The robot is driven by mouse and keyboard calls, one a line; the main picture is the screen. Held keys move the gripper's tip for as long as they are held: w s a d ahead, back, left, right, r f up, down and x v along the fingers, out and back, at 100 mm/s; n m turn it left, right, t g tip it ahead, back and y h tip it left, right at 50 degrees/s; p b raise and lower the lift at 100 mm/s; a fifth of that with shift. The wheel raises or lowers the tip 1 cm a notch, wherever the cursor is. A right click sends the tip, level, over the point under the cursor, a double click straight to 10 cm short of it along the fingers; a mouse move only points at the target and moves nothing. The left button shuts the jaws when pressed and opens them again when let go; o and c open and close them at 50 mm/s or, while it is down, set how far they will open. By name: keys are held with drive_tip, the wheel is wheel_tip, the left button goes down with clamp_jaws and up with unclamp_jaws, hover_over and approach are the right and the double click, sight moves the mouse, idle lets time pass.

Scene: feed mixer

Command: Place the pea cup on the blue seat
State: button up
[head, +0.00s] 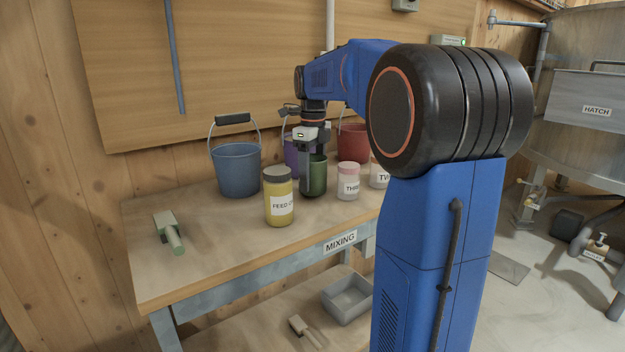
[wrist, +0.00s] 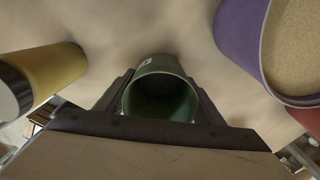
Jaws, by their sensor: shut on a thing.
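A green cup (head: 318,176), which I take for the pea cup, is upright at the mixing table, among jars and buckets. My gripper (head: 306,182) reaches down from above and is shut on it. In the wrist view the cup (wrist: 160,92) sits between both fingers of my gripper (wrist: 160,100), its open mouth toward the camera and a small pale label on its wall. The inside looks dark green with no contents that I can make out. I cannot tell whether its base touches the table. I cannot make out a blue seat in either view.
A blue bucket (head: 236,170), a purple bucket (wrist: 240,40) and a red bucket (head: 353,143) stand behind. A yellow feed jar (head: 279,200) and a pink-lidded jar (head: 348,183) flank the cup closely.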

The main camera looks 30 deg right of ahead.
drive_tip(key=shift+f, duration=0.45)
drive_tip(key=shift+f, duration=0.1)
drive_tip(key=o, duration=1.1)
